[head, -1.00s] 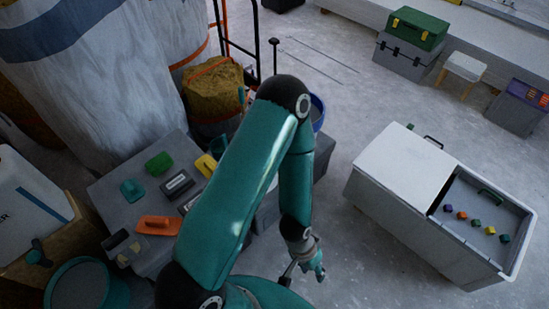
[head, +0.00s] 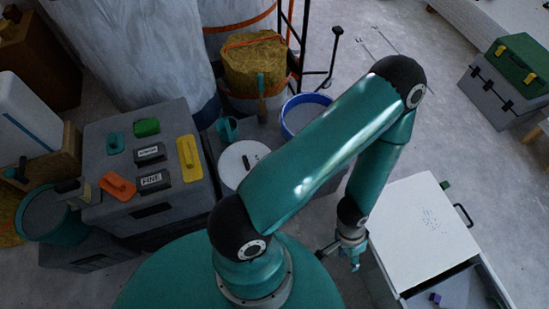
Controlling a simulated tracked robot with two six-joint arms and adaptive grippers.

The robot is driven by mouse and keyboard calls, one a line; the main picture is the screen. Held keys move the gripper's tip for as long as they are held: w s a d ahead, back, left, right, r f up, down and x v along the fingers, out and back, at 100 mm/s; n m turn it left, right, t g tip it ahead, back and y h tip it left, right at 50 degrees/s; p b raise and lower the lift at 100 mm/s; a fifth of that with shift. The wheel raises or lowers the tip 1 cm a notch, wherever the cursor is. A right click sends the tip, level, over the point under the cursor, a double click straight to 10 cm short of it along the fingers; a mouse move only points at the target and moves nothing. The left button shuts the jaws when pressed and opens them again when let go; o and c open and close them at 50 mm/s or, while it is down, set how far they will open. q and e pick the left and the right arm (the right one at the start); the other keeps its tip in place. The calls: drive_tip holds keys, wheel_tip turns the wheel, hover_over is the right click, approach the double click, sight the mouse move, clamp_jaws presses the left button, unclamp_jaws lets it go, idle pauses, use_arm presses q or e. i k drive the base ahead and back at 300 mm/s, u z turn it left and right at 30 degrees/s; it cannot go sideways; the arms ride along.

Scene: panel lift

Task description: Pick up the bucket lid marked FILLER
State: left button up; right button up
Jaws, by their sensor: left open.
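A round white lid (head: 236,172) with a small dark handle lies among the buckets right of the grey case, partly hidden behind my left arm. I cannot read any FILLER marking on it. My left gripper (head: 340,259) is open and empty. It hangs to the right of the lid and lower in the picture, clearly apart from it, beside the white-topped chest. My right gripper is not in view.
The grey case (head: 88,200) on the left carries coloured trowels and labelled blocks. A blue-rimmed bucket (head: 290,125) stands behind my arm. The white-topped chest (head: 415,235) stands at right. Open floor (head: 345,75) lies beyond my arm.

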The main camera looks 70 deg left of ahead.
sight(235, 162)
drive_tip(key=z, duration=0.35)
drive_tip(key=i, duration=0.45)
drive_tip(key=u, duration=2.1)
drive_tip(key=i, duration=0.2)
drive_tip(key=u, duration=0.95)
drive_tip(key=k, duration=0.55)
drive_tip(key=u, duration=0.9)
drive_tip(key=i, duration=0.8)
